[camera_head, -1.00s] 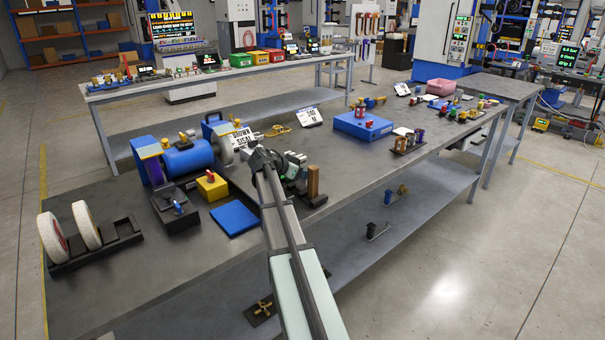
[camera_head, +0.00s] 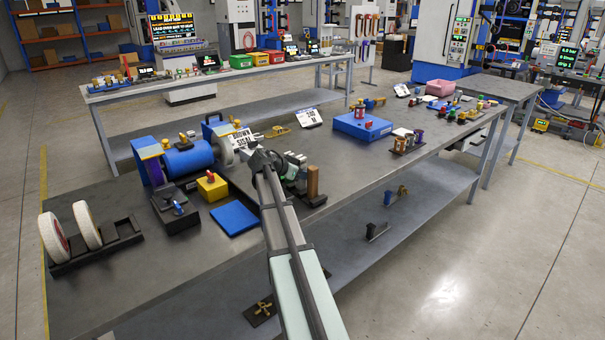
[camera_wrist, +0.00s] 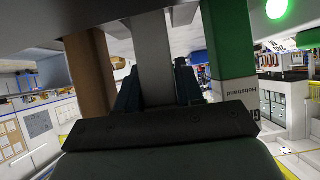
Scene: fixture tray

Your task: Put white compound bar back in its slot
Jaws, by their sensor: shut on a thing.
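In the wrist view the white compound bar (camera_wrist: 154,52) looks pale grey and stands between the two dark blue fingers of my gripper (camera_wrist: 157,84), which is shut on it. A brown bar (camera_wrist: 90,80) stands to its left and a green bar (camera_wrist: 232,60) with a printed label to its right. In the head view my gripper (camera_head: 274,160) is at the dark bar rack (camera_head: 314,202), with the brown bar (camera_head: 312,180) upright at its near end. My arm and gripper hide the white bar there. I cannot tell whether the bar's foot is in its slot.
The grinder with its blue motor (camera_head: 188,158) stands left of my gripper. A yellow box (camera_head: 211,187) and a blue mat (camera_head: 235,218) lie nearer. Two wheels stand in a black holder (camera_head: 122,236) at far left.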

